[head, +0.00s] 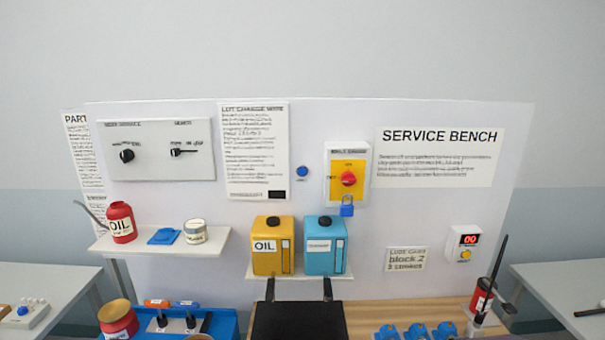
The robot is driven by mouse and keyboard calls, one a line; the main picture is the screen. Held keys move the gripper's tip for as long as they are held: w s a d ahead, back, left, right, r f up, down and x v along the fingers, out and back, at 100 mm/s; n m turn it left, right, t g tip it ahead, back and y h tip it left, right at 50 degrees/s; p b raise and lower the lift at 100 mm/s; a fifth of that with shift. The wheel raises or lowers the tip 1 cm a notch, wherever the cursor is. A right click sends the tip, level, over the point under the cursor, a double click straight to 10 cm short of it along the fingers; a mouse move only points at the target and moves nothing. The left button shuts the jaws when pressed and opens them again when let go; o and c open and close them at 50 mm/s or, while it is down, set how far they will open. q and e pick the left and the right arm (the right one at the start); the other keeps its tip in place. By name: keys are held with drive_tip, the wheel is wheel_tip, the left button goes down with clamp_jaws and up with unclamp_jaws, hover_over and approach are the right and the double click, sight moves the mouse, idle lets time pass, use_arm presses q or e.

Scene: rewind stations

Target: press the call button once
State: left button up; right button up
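No button in view carries a label I can read as "call". A round blue button (302,171) sits on the white back panel, between a printed notice and the yellow switch plate. A yellow-orange button (465,254) sits under a red "00" display (469,240) at the right.
A yellow oil jug (266,258) and a blue jug (319,262) stand on a small shelf. A red switch (348,179) has a blue padlock (347,209) below. A left shelf (165,246) holds cans. A black shape with two prongs (298,322) fills the bottom middle.

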clamp_jaws()
idle(1.4)
